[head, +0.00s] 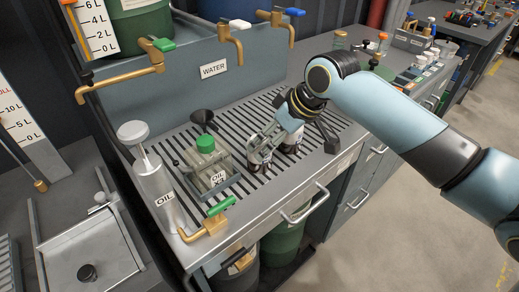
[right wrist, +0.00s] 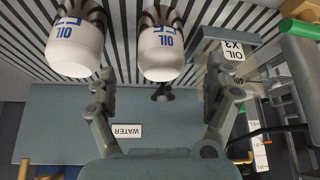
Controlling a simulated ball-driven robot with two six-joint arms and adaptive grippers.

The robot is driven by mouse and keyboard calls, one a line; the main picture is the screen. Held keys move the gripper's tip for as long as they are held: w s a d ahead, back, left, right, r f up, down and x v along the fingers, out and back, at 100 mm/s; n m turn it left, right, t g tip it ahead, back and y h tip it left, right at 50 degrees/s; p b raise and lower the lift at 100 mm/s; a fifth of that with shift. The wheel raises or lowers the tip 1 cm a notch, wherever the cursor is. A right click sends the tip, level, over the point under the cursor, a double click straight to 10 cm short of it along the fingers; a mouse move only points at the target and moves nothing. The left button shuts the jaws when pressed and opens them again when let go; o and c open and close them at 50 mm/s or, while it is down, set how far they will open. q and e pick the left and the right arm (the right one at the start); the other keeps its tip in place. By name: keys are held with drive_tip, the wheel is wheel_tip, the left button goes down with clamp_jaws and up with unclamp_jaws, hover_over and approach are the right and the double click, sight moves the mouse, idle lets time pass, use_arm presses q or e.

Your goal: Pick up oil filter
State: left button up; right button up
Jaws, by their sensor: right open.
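Two white oil filters with dark tops and blue lettering stand on the slatted grate, the left one (head: 260,165) and the right one (head: 291,146), both partly hidden by my right gripper (head: 294,140) in the head view. In the right wrist view, one filter (right wrist: 161,48) lies between the spread fingers of my right gripper (right wrist: 160,78), with gaps on both sides. The other filter (right wrist: 76,42) is outside the left finger, close to it. The right gripper is open and holds nothing. My left gripper is out of view.
Brass taps (head: 229,45) overhang the back. The grate (head: 318,157) is clear along its right front.

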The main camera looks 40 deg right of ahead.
sight(259, 150)
drive_tip(key=x, duration=0.7)
drive_tip(key=shift+w+a, duration=0.1)
drive_tip(key=shift+c, duration=0.2)
drive_tip(key=c, duration=1.5)
drive_tip(key=shift+c, duration=0.2)
